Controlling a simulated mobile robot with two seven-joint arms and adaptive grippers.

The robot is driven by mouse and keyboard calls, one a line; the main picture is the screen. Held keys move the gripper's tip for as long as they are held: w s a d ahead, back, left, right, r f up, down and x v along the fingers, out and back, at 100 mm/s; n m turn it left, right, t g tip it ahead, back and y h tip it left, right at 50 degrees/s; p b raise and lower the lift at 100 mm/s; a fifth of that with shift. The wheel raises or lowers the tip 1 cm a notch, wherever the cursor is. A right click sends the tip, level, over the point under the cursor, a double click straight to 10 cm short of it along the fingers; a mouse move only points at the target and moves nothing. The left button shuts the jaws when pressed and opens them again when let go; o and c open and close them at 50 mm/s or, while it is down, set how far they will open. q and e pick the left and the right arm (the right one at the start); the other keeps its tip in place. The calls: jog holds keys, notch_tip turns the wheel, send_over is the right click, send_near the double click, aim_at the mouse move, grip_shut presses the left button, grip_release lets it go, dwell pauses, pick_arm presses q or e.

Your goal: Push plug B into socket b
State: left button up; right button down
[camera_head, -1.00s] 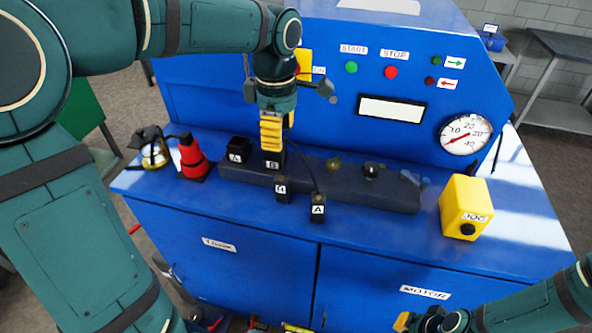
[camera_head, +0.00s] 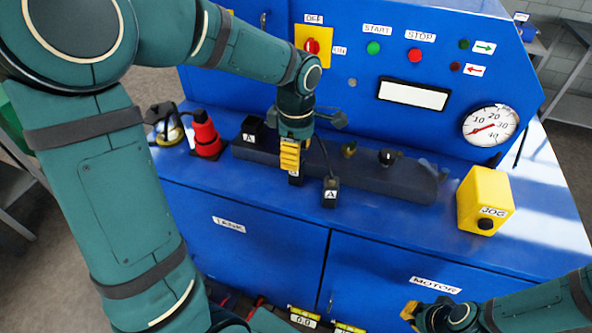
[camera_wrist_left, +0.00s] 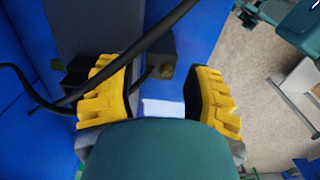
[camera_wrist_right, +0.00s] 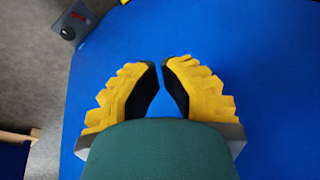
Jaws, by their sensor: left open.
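My left gripper (camera_head: 290,160) is open at the front edge of the dark rail (camera_head: 390,180). A small dark plug with a white label (camera_head: 296,181) shows just below its yellow fingers. They hide most of it, and I cannot read its letter. The B-marked block on the rail, seen earlier, is now hidden behind the gripper. My right gripper (camera_head: 412,312) is empty and slightly open, with a narrow gap between its fingertips (camera_wrist_right: 161,68).
A block marked A (camera_head: 252,133) sits on the rail, and another piece marked A (camera_head: 330,192) hangs at its front. A red cone-shaped part (camera_head: 205,135) stands left and a yellow JOG box (camera_head: 485,200) right. A black cable (camera_wrist_left: 135,52) crosses the left wrist view.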

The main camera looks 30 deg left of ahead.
pick_arm(q)
notch_tip(320, 180, down, 2)
jog(key=shift+f, duration=0.15)
jog(key=shift+s+f, duration=0.25)
jog(key=c, duration=0.5)
jog(key=shift+w+f, duration=0.1)
grip_shut()
jog(key=shift+w, duration=0.1)
